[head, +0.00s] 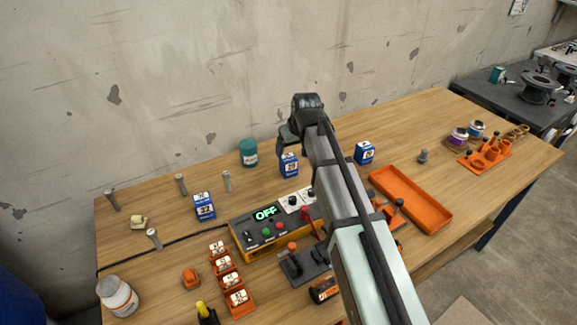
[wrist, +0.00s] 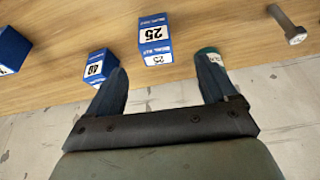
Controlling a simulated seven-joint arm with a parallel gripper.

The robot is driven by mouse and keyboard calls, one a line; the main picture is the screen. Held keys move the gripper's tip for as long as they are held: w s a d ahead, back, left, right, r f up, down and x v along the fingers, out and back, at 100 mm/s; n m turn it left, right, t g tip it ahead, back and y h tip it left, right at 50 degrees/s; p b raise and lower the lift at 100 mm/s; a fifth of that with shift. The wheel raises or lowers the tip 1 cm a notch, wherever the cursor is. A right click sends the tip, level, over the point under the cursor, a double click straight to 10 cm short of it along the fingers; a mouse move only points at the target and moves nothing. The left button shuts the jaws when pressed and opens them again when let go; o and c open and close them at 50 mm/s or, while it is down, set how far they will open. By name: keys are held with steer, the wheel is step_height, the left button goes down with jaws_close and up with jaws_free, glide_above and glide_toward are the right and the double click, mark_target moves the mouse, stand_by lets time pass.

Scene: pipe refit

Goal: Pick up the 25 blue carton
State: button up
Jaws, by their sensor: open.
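The blue and white 25 carton (wrist: 154,30) stands on the wooden table in the wrist view, its number upside down. In the head view it appears to be the carton (head: 289,167) just below my gripper (head: 287,140), though its number is hard to read there. In the wrist view my gripper (wrist: 162,74) is open, with the carton beyond the fingertips and between their lines. Nothing is held. The fingers are partly hidden by my wrist in the head view.
A blue 40 carton (wrist: 98,66) is close by the left finger, and a teal can (wrist: 210,60) is by the right finger. Other blue cartons stand right (head: 364,153) and left (head: 204,206). A control box (head: 245,240) is in front; the wall is close behind.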

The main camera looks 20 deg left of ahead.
mark_target(289, 160)
steer(key=x, duration=0.7)
steer(key=shift+w, duration=0.15)
steer(key=shift+w+x, duration=0.2)
steer(key=shift+x, duration=2.45)
steer(key=shift+d, duration=0.15)
steer(key=c, duration=1.1)
steer(key=shift+o, duration=0.2)
steer(key=shift+r, duration=0.15)
